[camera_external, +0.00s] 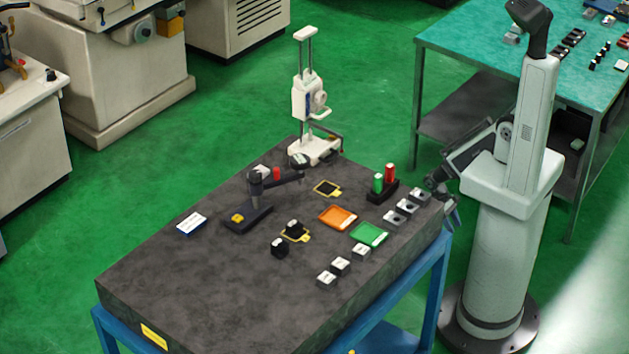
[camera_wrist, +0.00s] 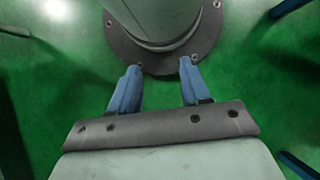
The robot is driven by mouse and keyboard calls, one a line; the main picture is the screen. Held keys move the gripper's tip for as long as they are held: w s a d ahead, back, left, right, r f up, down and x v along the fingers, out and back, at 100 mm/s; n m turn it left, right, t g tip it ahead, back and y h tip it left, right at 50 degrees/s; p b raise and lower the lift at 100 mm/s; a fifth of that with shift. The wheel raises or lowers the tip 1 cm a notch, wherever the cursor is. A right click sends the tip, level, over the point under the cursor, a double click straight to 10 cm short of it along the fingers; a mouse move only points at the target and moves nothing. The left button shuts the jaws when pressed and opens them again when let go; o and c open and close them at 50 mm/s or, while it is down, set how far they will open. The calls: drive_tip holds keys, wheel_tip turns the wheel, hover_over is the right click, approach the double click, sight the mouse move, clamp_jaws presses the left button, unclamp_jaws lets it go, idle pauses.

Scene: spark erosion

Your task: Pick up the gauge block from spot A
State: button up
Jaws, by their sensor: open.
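My gripper (camera_wrist: 157,70) is open and empty in the wrist view, its two blue fingers apart and pointing at the floor and my own base. In the external view my gripper (camera_external: 450,208) hangs beside the right edge of the stone table, away from the objects. A small dark block (camera_external: 293,227) sits on a yellow-framed spot (camera_external: 303,238) at the table's middle. Another dark block (camera_external: 279,246) stands just in front of it. A second yellow-framed spot (camera_external: 327,188) farther back looks empty. I cannot read which spot is A or tell which block is the gauge block.
On the stone table (camera_external: 190,285) are an orange tray (camera_external: 338,217), a green tray (camera_external: 369,235), several small light blocks (camera_external: 340,265), a stand (camera_external: 248,217) and a rack with red and green cylinders (camera_external: 382,193). A tall white height gauge (camera_external: 309,100) stands behind. The table's front left is clear.

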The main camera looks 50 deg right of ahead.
drive_tip(key=o, duration=0.4)
drive_tip(key=shift+c, duration=0.2)
